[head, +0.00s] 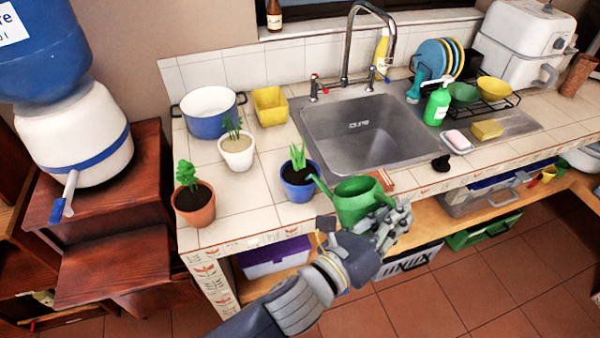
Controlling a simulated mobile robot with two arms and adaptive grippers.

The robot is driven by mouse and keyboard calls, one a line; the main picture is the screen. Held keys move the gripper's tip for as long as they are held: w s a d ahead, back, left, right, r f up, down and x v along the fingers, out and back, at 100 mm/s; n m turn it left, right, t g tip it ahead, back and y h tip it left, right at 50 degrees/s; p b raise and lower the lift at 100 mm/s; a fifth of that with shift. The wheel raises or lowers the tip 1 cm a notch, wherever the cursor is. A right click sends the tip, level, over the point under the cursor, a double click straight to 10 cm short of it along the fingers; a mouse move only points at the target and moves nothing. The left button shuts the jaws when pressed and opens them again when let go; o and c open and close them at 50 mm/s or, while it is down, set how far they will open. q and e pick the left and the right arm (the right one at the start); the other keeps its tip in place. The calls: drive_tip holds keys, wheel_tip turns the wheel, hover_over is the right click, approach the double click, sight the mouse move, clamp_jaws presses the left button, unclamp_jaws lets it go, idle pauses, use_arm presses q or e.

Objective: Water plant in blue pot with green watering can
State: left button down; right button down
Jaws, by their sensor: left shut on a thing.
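The green watering can (355,205) is at the counter's front edge, gripped by my left gripper (388,218), which is shut on its right side. The can looks roughly upright, with its spout pointing left. The plant in the blue pot (299,191) stands on the tiled counter just left of the can. The spout's tip overlaps the right side of this pot in the head view; I cannot tell whether they touch. No water shows. My right gripper is not in view.
A white-potted plant (237,151) and a terracotta-potted plant (194,203) stand left of the blue pot. A blue-and-white pot (209,120) and a yellow container (270,106) are behind. The sink (365,140) and faucet (349,50) lie behind the can.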

use_arm(q)
drive_tip(key=shift+r, duration=0.1)
drive_tip(key=s+d+f+m+b, duration=0.2)
drive_tip(key=s+d+f+m, duration=0.2)
drive_tip(key=f, duration=0.4)
drive_tip(key=shift+s+f+m, duration=0.25)
drive_tip(key=shift+s+m, duration=0.2)
drive_tip(key=shift+m, duration=0.65)
drive_tip(key=shift+d, duration=0.1)
